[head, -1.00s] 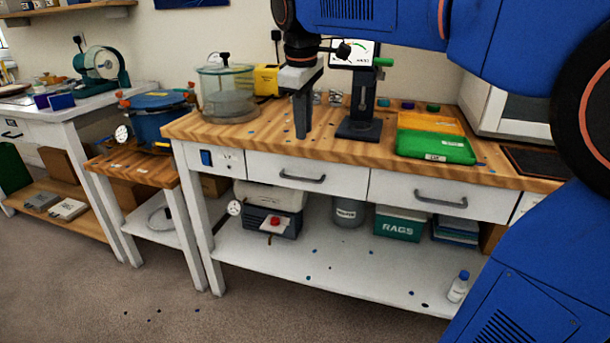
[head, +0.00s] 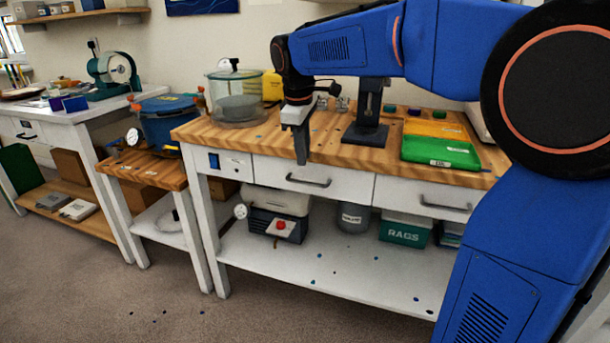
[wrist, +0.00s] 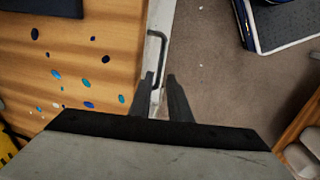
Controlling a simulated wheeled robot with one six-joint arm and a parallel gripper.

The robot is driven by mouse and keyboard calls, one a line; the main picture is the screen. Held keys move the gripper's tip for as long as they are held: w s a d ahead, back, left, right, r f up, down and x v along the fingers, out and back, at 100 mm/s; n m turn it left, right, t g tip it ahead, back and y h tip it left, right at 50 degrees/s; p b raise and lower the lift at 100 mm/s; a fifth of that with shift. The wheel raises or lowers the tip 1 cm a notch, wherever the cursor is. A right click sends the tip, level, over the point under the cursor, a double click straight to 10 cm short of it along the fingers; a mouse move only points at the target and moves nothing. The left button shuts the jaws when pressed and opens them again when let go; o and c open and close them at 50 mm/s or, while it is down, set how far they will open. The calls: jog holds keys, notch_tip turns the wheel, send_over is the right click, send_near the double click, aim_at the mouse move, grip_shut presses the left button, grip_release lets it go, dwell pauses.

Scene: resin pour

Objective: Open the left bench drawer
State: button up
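The left bench drawer (head: 345,186) is a white front under the wooden bench top, and it looks shut. Its grey bar handle (head: 308,182) runs across the front. My gripper (head: 302,158) points down at the bench's front edge, just above the handle in the head view. In the wrist view my gripper (wrist: 161,76) has two dark fingers apart with nothing held between them. The handle (wrist: 154,48) shows there just beyond the fingertips, along the drawer front. I cannot tell whether the fingers reach down to the handle's height.
The right drawer (head: 400,192) beside it looks shut. A green tray (head: 440,152), a dark stand (head: 367,132) and a glass chamber (head: 236,98) stand on the bench top (head: 335,150).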

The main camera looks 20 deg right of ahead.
aim_at(305, 174)
jog(key=f, duration=0.5)
jog(key=w+d+f, duration=0.1)
jog(key=f, duration=0.1)
jog(key=shift+w+f, duration=0.1)
jog(key=shift+f, duration=0.3)
jog(key=shift+c, duration=0.3)
grip_shut()
